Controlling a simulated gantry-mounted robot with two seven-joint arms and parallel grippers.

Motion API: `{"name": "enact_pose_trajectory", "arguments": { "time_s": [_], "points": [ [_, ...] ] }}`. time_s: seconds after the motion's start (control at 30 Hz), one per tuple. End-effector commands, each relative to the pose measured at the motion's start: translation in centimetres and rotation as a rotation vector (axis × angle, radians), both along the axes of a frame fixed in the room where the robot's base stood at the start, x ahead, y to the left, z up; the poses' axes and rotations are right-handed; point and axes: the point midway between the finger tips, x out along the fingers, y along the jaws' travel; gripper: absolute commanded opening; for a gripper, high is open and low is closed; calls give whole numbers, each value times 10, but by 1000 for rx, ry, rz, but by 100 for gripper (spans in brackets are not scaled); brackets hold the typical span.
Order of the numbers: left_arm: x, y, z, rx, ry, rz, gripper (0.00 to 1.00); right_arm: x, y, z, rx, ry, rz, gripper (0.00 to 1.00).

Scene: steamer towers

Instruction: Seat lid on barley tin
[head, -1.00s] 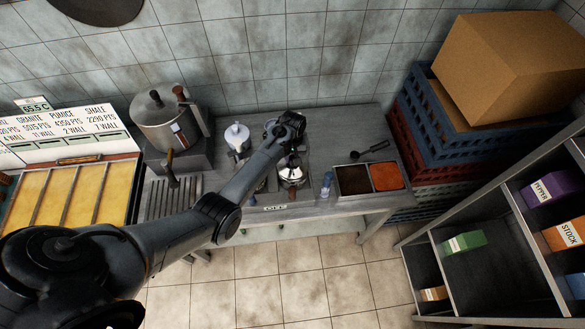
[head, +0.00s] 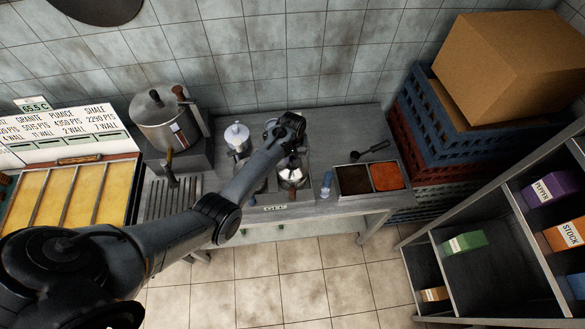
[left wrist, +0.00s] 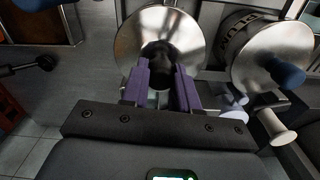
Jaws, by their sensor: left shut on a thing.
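My left gripper (left wrist: 160,85) is shut on the dark knob (left wrist: 160,53) of a shiny round metal lid (left wrist: 128,45) in the left wrist view. In the head view, my left arm reaches over the bench, and its wrist hides most of the gripper. A shiny metal vessel (head: 292,178) stands just below the wrist. I cannot tell whether the held lid touches a tin. No barley label is readable. A metal tin (left wrist: 240,35) marked "PLUM", with a blue knob (left wrist: 287,72), is close beside the held lid. My right gripper is not in view.
A silver lidded pot (head: 237,138) stands left of the wrist, and a large urn (head: 165,122) is farther left. A two-part tray (head: 354,181) of dark and orange contents is at the right, with a black scoop (head: 371,150) behind. Shelving (head: 475,270) stands at the right.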

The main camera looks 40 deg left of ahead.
Motion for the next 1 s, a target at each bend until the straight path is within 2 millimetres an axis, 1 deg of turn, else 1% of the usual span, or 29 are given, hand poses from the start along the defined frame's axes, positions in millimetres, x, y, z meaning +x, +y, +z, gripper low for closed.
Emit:
{"name": "enact_pose_trajectory", "arguments": {
  "time_s": [0.67,0.7,0.77,0.8,0.87,1.0],
  "points": [
    [0,0,-6,1,-1,0,0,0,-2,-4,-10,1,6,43],
    [0,0,-6,1,-1,0,35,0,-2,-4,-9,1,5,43],
    [0,0,-6,1,-1,0,44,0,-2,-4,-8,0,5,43],
    [0,0,-6,1,-1,0,50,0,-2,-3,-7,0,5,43],
    [0,0,-6,0,0,0,59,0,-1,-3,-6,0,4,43],
    [0,0,-6,0,0,0,59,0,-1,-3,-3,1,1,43]
  ]
}}
